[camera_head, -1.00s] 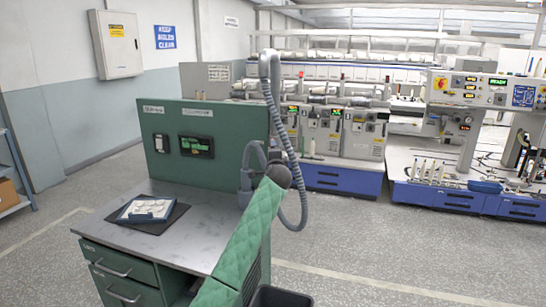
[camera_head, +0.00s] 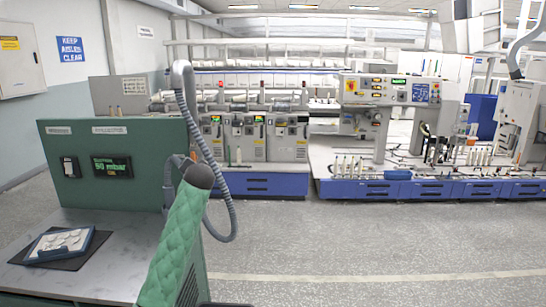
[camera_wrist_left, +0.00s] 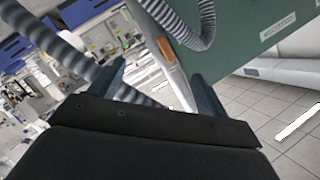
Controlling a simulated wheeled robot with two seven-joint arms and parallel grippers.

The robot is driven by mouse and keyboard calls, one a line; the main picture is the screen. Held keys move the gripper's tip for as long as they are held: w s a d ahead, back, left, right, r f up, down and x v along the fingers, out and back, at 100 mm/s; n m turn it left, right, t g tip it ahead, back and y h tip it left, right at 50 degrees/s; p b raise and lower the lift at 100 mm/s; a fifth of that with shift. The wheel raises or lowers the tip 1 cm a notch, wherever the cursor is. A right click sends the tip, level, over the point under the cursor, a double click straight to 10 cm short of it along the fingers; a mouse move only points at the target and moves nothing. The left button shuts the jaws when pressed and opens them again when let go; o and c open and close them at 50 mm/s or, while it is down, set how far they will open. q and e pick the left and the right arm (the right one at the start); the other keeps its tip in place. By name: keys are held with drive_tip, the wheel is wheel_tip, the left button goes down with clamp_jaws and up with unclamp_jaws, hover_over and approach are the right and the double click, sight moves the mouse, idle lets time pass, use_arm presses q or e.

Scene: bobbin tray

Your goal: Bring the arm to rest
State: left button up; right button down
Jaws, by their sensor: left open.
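My left gripper (camera_wrist_left: 160,80) shows in the left wrist view, its two dark fingers apart. Nothing is seen held between them. Behind the fingers are grey ribbed hose, the edge of a green panel and the tiled floor. I cannot make out this gripper in the head view. A blue-edged tray (camera_head: 32,257) with pale round pieces lies on a dark mat on the grey desk (camera_head: 125,250) at the left. My right gripper is not in view.
A green panel (camera_head: 130,185) with a display stands at the desk's back. A green quilted sleeve (camera_head: 178,240) and a ribbed hose (camera_head: 208,150) rise at its right. Winding machines (camera_head: 250,150) line the back. The floor (camera_head: 380,245) at the right is clear.

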use_arm(q)
drive_tip(key=s+d+f+n+g+h, duration=0.1)
drive_tip(key=s+d+f+g+h, duration=0.3)
drive_tip(key=s+f, duration=1.15)
drive_tip(key=s+d+f+n+g+h, duration=0.15)
drive_tip(key=s+d+f, duration=0.45)
drive_tip(key=s+f, duration=0.9)
drive_tip(key=s+f+g, duration=0.2)
drive_tip(key=s+f, duration=0.6)
drive_tip(key=s, duration=0.4)
drive_tip(key=s+f+g, duration=0.3)
drive_tip(key=s+f, duration=0.6)
drive_tip(key=s, duration=0.3)
drive_tip(key=s+d+f+g, duration=0.1)
drive_tip(key=s+f+g, duration=0.1)
drive_tip(key=s+f, duration=0.6)
drive_tip(key=s, duration=0.4)
drive_tip(key=shift+f, duration=0.4)
